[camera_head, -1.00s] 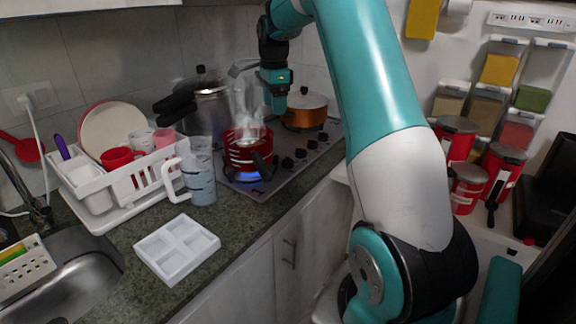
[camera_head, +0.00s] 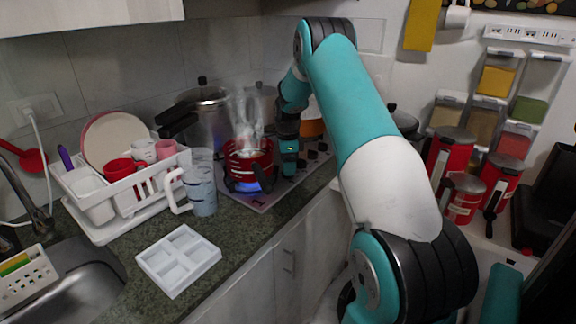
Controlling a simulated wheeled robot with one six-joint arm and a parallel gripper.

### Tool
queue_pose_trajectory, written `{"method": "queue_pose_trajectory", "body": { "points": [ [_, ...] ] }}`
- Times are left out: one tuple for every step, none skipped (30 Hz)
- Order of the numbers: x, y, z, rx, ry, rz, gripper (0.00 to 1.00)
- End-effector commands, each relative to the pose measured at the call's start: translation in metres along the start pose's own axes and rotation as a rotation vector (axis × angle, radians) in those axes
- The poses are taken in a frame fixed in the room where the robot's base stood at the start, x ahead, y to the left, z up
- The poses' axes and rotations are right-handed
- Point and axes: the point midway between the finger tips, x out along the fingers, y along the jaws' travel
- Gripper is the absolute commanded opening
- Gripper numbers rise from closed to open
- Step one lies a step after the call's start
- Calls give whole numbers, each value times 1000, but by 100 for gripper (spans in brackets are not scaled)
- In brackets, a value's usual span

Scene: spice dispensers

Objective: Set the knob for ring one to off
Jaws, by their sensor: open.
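The cooktop (camera_head: 258,200) stands on the counter, with a small row of dark knobs along its right side. Knobs (camera_head: 312,154) show just right of my gripper. My gripper (camera_head: 290,174) is open and points down, low over the near part of the knob row. The gripper hides whatever knob is under it, and I cannot tell whether its fingers touch one. A blue flame (camera_head: 252,187) burns on the near ring under a red pot (camera_head: 243,164). Steam rises from the pot. I cannot read the knob positions or labels.
A clear measuring jug (camera_head: 202,188) stands left of the cooktop, and a white divided tray (camera_head: 178,259) lies in front. A pressure cooker (camera_head: 207,122) is behind the red pot. The orange pot (camera_head: 312,127) is mostly hidden by my arm. Red canisters (camera_head: 450,155) stand at right.

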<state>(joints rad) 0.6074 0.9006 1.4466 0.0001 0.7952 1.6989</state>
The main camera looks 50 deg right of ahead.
Motion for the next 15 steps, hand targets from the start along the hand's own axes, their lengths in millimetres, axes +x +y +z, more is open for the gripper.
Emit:
{"method": "queue_pose_trajectory", "body": {
  "points": [
    [5,0,0,0,0,2,66],
    [8,0,0,0,0,1,66],
    [11,0,0,0,0,0,66],
    [12,0,0,0,0,0,66],
    [14,0,0,0,0,0,66],
    [15,0,0,0,0,0,66],
    [16,0,0,0,0,0,66],
    [16,0,0,0,0,-1,66],
    [17,0,0,0,0,-1,66],
    [17,0,0,0,0,-1,66],
    [17,0,0,0,0,-1,66],
    [16,0,0,0,0,-1,66],
    [16,0,0,0,0,-1,66],
    [16,0,0,0,0,-1,66],
    [16,0,0,0,0,-1,59]
  ]
}}
